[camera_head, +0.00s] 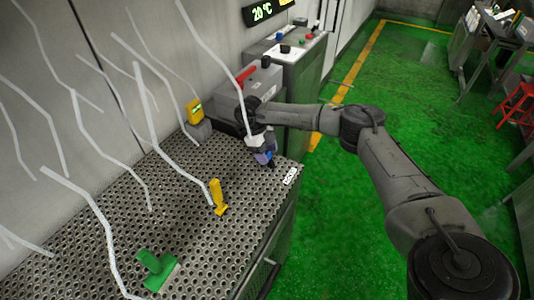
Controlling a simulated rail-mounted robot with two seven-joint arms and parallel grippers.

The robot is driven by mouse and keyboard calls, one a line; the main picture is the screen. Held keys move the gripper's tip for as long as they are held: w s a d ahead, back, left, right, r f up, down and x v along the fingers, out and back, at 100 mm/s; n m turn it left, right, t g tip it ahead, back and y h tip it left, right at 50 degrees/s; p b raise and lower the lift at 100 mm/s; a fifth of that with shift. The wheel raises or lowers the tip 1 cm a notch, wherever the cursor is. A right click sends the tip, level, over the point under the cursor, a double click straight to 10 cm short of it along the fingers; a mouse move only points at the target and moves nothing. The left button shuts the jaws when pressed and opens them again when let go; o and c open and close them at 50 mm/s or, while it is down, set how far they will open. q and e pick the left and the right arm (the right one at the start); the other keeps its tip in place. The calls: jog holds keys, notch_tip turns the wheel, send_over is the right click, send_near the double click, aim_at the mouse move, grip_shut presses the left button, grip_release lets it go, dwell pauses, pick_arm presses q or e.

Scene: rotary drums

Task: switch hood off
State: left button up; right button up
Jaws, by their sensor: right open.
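My right gripper (267,161) is open. It points down above the far right corner of the perforated metal table (185,225). A blue-purple patch shows at its fingers, and I cannot tell whether it is part of the gripper. A grey box (262,82) with a red lever (246,75) stands just behind the gripper, partly hidden by my right arm. A small white label (291,176) with dark marks lies near the table's right edge, to the right of the gripper. I cannot tell which control is the hood switch. My left gripper is not in view.
A yellow upright piece (217,196) and a green one (156,270) stand on the table. Several pale bent streaks hang over it. A cabinet with coloured buttons (290,48) stands behind, below a "20 °C" display (262,12).

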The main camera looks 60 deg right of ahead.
dwell(0.3)
grip_shut()
dwell(0.4)
